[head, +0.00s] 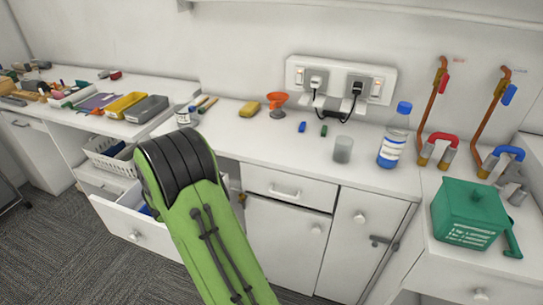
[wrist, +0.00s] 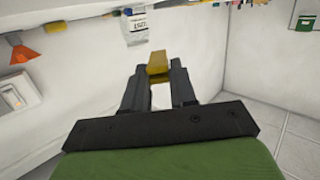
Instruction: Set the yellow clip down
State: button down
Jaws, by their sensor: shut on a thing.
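The yellow clip (wrist: 157,62) is a small yellow block in the wrist view. My gripper (wrist: 158,74) is shut on it, with the clip at the tips of the two dark fingers. A pale surface shows through the gap between the fingers. In the head view my green arm hides the gripper and the clip. The white counter (head: 300,155) runs along the wall in the head view.
An open drawer (head: 130,228) lies left of my arm. A yellow block (head: 250,108), an orange funnel (head: 277,99), a grey cup (head: 343,149) and a bottle (head: 394,140) stand on the counter. The counter front between arm and cup is clear.

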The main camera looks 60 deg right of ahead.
jog(key=s+d+m+g+h+b, duration=0.15)
jog(key=s+d, duration=0.25)
jog(key=d, duration=0.4)
jog(key=s+d+m+g+h+b, duration=0.1)
jog(key=s+d+m+g+h, duration=0.25)
jog(key=d, duration=0.45)
notch_tip(320, 180, up, 2)
jog(key=m+g+h+b, duration=0.1)
jog(key=m+g+b, duration=0.1)
jog(key=m+g, duration=0.25)
send_over(284, 155)
jog(key=shift+s+d+r+g, duration=0.1)
jog(key=shift+r+g, duration=0.05)
jog(key=shift+g, duration=0.3)
notch_tip(284, 155, down, 10)
jog(key=b, duration=0.3)
jog(key=shift+r, duration=0.1)
jog(key=c, duration=0.9)
grip_release()
